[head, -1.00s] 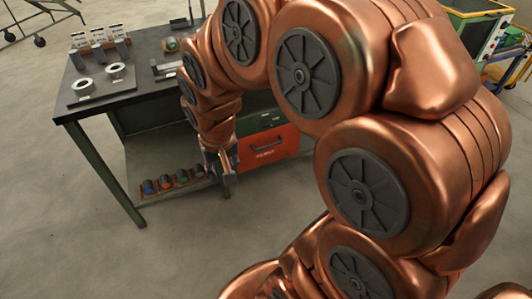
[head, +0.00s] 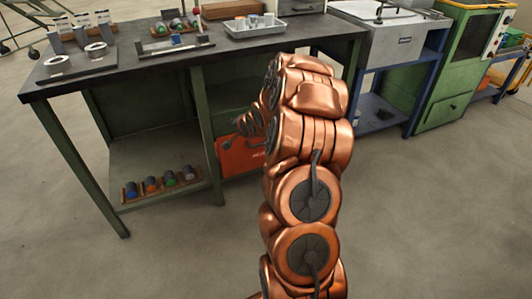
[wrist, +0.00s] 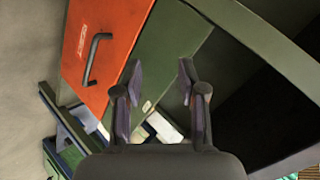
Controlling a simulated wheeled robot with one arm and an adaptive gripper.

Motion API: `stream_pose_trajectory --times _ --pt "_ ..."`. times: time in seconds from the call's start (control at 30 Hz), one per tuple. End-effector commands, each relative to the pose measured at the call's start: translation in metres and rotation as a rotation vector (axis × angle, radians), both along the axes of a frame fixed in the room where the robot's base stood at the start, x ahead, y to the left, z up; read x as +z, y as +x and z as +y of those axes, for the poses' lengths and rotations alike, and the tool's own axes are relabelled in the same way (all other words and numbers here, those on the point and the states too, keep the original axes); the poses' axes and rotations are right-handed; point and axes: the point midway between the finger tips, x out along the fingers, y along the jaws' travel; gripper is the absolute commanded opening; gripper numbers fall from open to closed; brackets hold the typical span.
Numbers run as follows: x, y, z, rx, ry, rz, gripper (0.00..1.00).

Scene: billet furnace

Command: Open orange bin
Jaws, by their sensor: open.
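The orange bin (head: 240,158) sits under the dark-topped workbench, partly hidden by my arm in the head view. In the wrist view its flat orange front (wrist: 112,30) fills the upper left, tilted in the picture. It carries a dark bar handle (wrist: 93,60) and a small pale label. My gripper (wrist: 160,72) is open and empty. Its two fingers are in front of the green panel (wrist: 165,45) beside the orange front, to the right of the handle and apart from it. The bin's front looks shut in its place. In the head view my fingers are small and hard to make out.
A green bench leg (head: 203,140) stands left of the bin. A low shelf (head: 150,160) holds a rack of several coloured cylinders. The bench top (head: 135,62) carries rings, a grey tray (head: 255,30) and fixtures. Open floor lies in front of the bench.

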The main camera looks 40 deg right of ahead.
Motion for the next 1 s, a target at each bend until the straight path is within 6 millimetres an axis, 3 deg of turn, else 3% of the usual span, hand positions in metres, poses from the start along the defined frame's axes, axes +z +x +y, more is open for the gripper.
stream_pose_trajectory --times 0.03,0.3,0.5,0.77,1.0 --pt "-0.033 0.002 -0.019 -0.035 0.026 -0.041 0.41" --pt "-0.122 -0.001 -0.099 -0.182 0.173 -0.295 0.41" --pt "-0.172 -0.018 -0.143 -0.249 0.267 -0.453 0.41" --pt "-0.194 -0.03 -0.162 -0.275 0.323 -0.545 0.41" --pt "-0.199 -0.014 -0.169 -0.274 0.324 -0.549 0.41"
